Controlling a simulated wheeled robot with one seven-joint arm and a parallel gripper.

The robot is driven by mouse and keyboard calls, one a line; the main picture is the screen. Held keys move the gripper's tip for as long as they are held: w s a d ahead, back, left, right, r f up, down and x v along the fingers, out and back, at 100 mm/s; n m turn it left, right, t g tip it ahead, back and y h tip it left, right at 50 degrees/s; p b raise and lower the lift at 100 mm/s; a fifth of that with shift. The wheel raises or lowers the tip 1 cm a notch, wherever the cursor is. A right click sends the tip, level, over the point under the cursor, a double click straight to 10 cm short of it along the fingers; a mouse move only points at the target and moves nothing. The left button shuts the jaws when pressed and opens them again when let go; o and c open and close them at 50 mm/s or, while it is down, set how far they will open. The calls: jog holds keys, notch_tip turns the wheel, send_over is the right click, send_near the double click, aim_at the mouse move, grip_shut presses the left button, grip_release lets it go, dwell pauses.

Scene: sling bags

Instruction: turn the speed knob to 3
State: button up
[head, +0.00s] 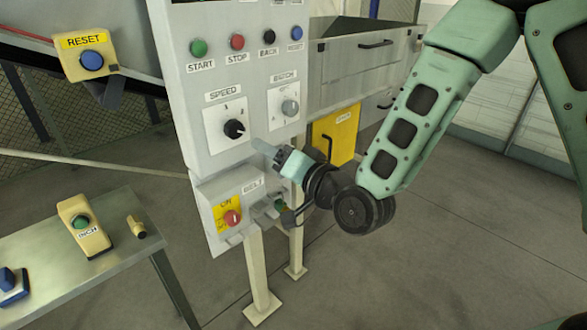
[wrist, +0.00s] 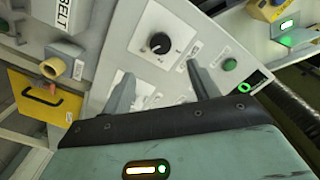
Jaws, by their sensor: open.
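The speed knob (head: 234,129) is a round black knob on a white plate under the SPEED label, on the front of the grey control panel (head: 205,165). The number its pointer marks is too small to read. My gripper (head: 264,149) is just right of and below the knob, apart from it. In the wrist view, the knob (wrist: 159,43) shows beyond my open, empty gripper (wrist: 160,69), roughly centred between the two grey fingers.
The batch knob (head: 290,107) is right of the speed knob. START (head: 199,48) and other buttons sit above. The belt switch (head: 232,218) sticks out below. A yellow RESET box (head: 91,60) is at left, and a table (head: 115,250) stands at lower left.

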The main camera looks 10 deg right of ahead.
jog(key=shift+p+v, duration=2.65)
jog(key=shift+p, duration=2.8)
jog(key=s+a+f+n+g+h+b, duration=0.2)
jog(key=s+a+n+g+h+b, duration=0.1)
jog(key=s+n+g, duration=0.45)
jog(key=s+d+r+n+g+h, duration=0.1)
jog(key=s+d+r+g+h, duration=0.2)
jog(key=s, duration=0.5)
jog(key=s+d+r+n+g+h+b, duration=0.1)
jog(key=s+d+r+g+h, duration=0.1)
jog(key=s, duration=0.6)
jog(key=d+g+h, duration=0.1)
jog(key=d+g, duration=0.1)
jog(key=d, duration=0.1)
jog(key=shift+d+r+n+b, duration=0.3)
jog(key=shift+d+r+n, duration=0.05)
jog(key=shift+d+r, duration=0.05)
